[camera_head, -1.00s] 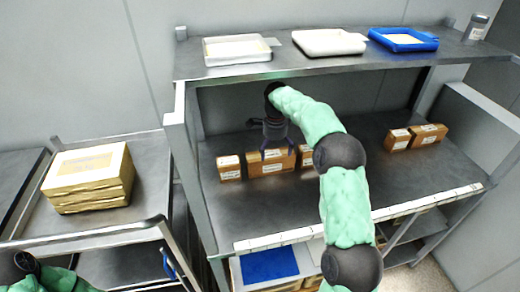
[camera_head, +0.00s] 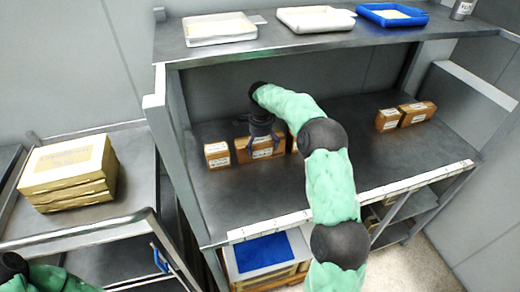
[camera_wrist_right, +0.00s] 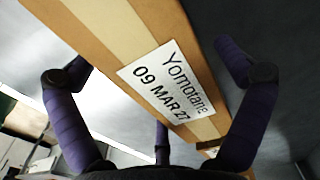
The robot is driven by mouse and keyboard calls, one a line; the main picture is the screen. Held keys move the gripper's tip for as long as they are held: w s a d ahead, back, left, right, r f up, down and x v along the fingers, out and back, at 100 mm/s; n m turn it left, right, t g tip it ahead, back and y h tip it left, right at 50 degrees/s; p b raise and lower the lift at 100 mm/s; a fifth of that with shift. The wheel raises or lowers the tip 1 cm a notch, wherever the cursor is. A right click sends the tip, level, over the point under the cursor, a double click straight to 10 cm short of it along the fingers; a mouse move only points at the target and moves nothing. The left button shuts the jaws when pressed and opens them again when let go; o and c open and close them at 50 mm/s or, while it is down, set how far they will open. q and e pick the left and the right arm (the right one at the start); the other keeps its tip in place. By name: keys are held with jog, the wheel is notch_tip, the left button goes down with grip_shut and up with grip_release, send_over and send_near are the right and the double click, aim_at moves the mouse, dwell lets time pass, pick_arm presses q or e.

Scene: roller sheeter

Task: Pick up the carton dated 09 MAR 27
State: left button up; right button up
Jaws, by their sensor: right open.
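The carton dated 09 MAR 27 is brown with a paler tape band, and its white label (camera_wrist_right: 165,85) reads "Yomotane 09 MAR 27" in the right wrist view. In the head view, a wide brown carton (camera_head: 242,152) stands on the shelf deck under my right gripper (camera_head: 262,142). My right gripper is open, its fingers on both sides of the carton; the right wrist view shows this too (camera_wrist_right: 150,68). I cannot tell whether the fingers touch it. Of my left arm, only green and black links show at the lower left; its gripper is out of view.
A smaller carton (camera_head: 217,155) stands just left of the wide one. Another is partly hidden behind my right arm. Two cartons (camera_head: 388,120) (camera_head: 417,113) stand at the deck's right. Trays (camera_head: 315,19) line the upper shelf (camera_head: 260,42). Stacked boxes (camera_head: 66,172) sit on the left cart.

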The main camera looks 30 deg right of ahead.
notch_tip(320, 180, down, 3)
jog(key=shift+r+b, duration=0.1)
jog(key=shift+b, duration=0.2)
jog(key=c, duration=1.2)
jog(key=shift+r, duration=0.1)
